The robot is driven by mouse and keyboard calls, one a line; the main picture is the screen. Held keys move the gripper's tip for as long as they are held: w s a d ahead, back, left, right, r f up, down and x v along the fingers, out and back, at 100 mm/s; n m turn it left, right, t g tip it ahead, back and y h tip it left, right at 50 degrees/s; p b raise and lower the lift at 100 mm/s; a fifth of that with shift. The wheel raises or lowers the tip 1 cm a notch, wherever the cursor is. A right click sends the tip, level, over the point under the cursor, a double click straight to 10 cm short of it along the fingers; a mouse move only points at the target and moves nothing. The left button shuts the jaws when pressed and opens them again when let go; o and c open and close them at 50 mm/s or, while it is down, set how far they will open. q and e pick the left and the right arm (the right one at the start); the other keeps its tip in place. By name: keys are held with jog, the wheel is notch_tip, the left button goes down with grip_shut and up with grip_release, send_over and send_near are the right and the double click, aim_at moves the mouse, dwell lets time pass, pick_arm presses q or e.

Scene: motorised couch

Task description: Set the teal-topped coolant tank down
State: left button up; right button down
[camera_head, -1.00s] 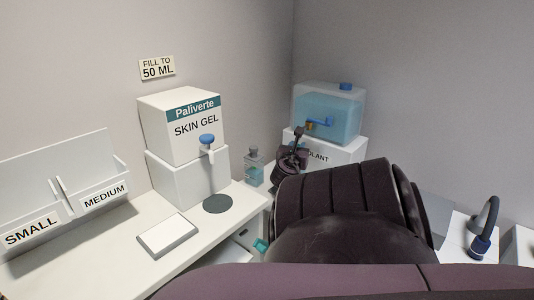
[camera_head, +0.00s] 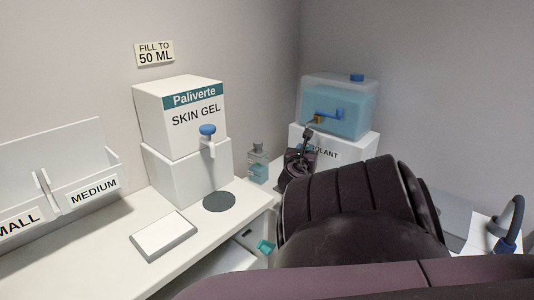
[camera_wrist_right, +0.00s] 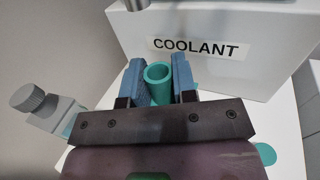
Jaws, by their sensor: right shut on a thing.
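My left gripper is not in view.
A grey-capped bottle (camera_head: 258,162) stands left of my right gripper. A teal disc (camera_wrist_right: 265,153) lies on the white surface to the right in the wrist view. The gel dispenser (camera_head: 185,125) stands on the left counter.

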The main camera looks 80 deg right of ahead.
jog(key=shift+r, duration=0.15)
jog(key=c, duration=1.4)
grip_release()
jog(key=shift+f, duration=0.2)
jog(key=o, duration=0.5)
jog(key=shift+r, duration=0.2)
jog(key=a, duration=0.4)
jog(key=w+a, duration=0.1)
jog(key=a, duration=0.3)
jog(key=w+a+p, duration=0.1)
jog(key=a, duration=0.3)
jog(key=shift+s+a+f, duration=0.1)
